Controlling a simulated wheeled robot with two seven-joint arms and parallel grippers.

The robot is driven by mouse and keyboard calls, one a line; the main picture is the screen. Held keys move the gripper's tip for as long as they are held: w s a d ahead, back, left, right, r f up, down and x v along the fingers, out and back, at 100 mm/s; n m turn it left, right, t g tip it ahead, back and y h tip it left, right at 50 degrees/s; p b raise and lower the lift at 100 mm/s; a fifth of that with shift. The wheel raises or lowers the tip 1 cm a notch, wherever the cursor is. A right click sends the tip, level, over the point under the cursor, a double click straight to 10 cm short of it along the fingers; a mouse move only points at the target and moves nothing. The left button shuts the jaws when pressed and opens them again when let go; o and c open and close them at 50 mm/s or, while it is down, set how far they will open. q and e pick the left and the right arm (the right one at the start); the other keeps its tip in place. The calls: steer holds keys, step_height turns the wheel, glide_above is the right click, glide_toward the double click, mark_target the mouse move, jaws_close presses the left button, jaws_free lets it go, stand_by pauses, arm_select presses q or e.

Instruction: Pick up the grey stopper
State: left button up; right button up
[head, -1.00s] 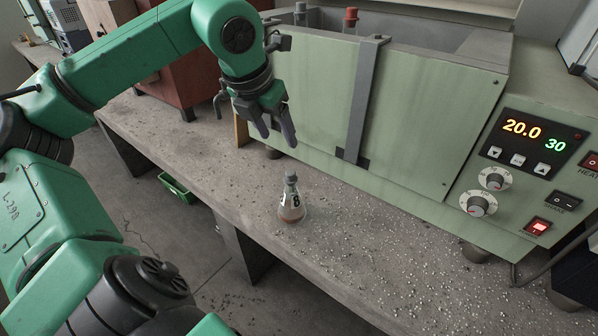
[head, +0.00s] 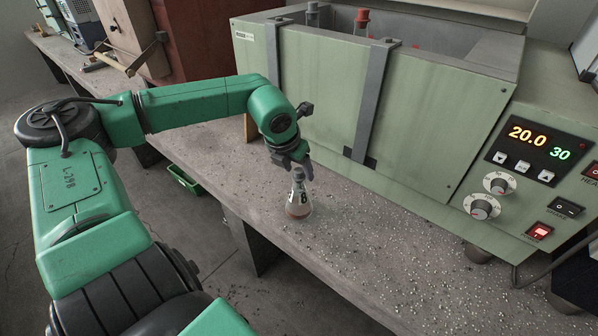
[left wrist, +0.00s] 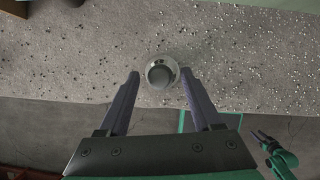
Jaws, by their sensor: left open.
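The grey stopper (head: 298,172) sits in the neck of a small conical flask (head: 299,204), which stands upright on the concrete bench. The flask holds a little brownish liquid and has a dark letter B on it. My left gripper (head: 295,163) is open right at the stopper, pointing down and partly covering it. In the left wrist view the round stopper (left wrist: 159,76) shows from above between the two open fingertips (left wrist: 160,74), with a gap on each side. My right gripper (left wrist: 262,136) shows small at the lower right there; its jaw state is unclear.
A green water bath (head: 430,120) with a control panel stands just behind the flask. Red-topped and grey-topped vessels stand in it. The bench (head: 370,230) is clear to the right of the flask. Its front edge is close to the flask.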

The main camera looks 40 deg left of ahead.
arm_select(q)
jaws_close()
steer(key=shift+r, duration=0.1)
